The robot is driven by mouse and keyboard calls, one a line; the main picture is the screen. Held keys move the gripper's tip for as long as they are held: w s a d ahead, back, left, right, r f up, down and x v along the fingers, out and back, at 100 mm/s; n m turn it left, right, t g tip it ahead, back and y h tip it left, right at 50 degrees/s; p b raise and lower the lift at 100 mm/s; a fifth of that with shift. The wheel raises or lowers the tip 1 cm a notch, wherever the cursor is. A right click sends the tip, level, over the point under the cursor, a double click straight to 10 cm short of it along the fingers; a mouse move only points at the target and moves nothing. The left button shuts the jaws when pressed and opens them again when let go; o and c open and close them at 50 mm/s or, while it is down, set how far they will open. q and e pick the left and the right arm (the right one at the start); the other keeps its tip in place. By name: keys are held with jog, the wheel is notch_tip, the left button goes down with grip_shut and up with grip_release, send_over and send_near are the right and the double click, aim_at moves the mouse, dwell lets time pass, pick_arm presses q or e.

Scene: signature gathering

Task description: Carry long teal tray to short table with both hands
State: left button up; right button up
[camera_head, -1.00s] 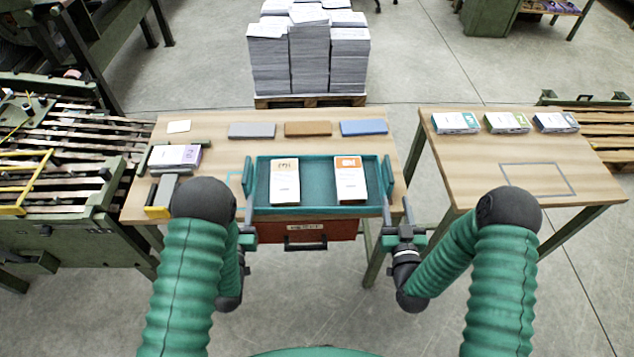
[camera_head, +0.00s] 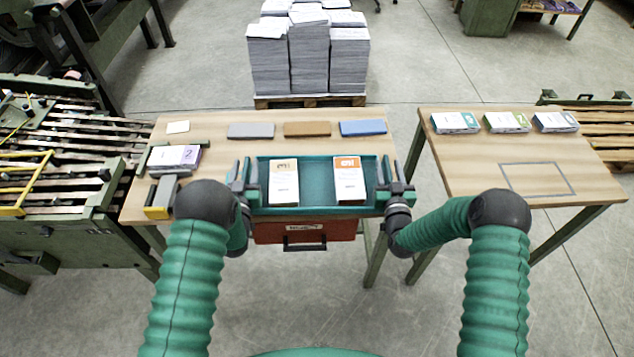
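The long teal tray (camera_head: 318,211) lies on the wooden table at centre-left, near its front edge. On each side a dark outer finger stands just outside the handle with a small gap, so both look open. The inner fingers are hard to make out. The short table (camera_head: 470,160) stands to the right.
The short table has a grey rectangle outline (camera_head: 537,180) in front and several paper stacks (camera_head: 506,122) behind. Grey, brown (camera_head: 307,129) and blue pads lie behind the tray. A purple-marked stack (camera_head: 175,157) is left. A red drawer (camera_head: 304,231) hangs below. A gap separates the tables.

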pick_arm(q)
jog(key=shift+c, duration=0.4)
pick_arm(e)
jog(key=shift+c, duration=0.4)
pick_arm(q)
grip_shut()
pick_arm(e)
grip_shut()
pick_arm(q)
jog(key=shift+r, duration=0.1)
pick_arm(e)
jog(key=shift+r, duration=0.1)
